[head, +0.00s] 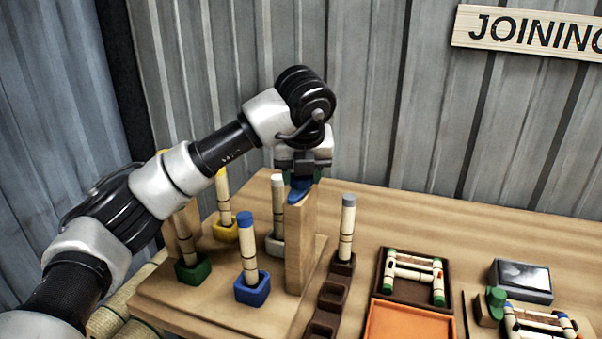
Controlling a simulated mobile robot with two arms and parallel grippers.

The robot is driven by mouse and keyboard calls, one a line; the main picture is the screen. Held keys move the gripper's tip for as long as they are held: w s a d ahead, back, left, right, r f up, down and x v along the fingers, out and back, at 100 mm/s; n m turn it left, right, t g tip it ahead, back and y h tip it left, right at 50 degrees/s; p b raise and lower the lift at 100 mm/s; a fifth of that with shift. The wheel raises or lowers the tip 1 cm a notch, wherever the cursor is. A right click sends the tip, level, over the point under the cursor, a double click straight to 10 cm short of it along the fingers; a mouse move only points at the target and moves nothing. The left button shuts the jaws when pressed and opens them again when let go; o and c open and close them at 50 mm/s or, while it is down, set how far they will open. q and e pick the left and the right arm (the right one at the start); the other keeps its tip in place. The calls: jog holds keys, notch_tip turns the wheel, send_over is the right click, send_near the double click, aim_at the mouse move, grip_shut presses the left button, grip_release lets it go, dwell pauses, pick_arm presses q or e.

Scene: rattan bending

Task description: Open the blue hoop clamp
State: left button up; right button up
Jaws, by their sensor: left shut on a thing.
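The blue hoop clamp (298,191) sits at the top of an upright wooden post (300,243) on the wooden stand; only a blue part shows below my gripper. My left gripper (301,171) points down over the post top and is shut on the blue clamp, hiding most of it. A bit of green shows beside the fingers. My right gripper is not in the head view.
Rattan pieces stand in blue (252,289), green (193,269), yellow and white holders around the post. A dark slotted rack (331,297), a brown tray (382,287), an orange tray (408,325) and a dark grey box (522,281) lie to the right. The table's back right is clear.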

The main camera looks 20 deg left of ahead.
pick_arm(q)
jog(key=o, duration=0.9)
jog(key=shift+r, duration=0.1)
jog(key=v, duration=1)
jog(key=shift+s+r, duration=0.1)
jog(key=shift+r, duration=0.2)
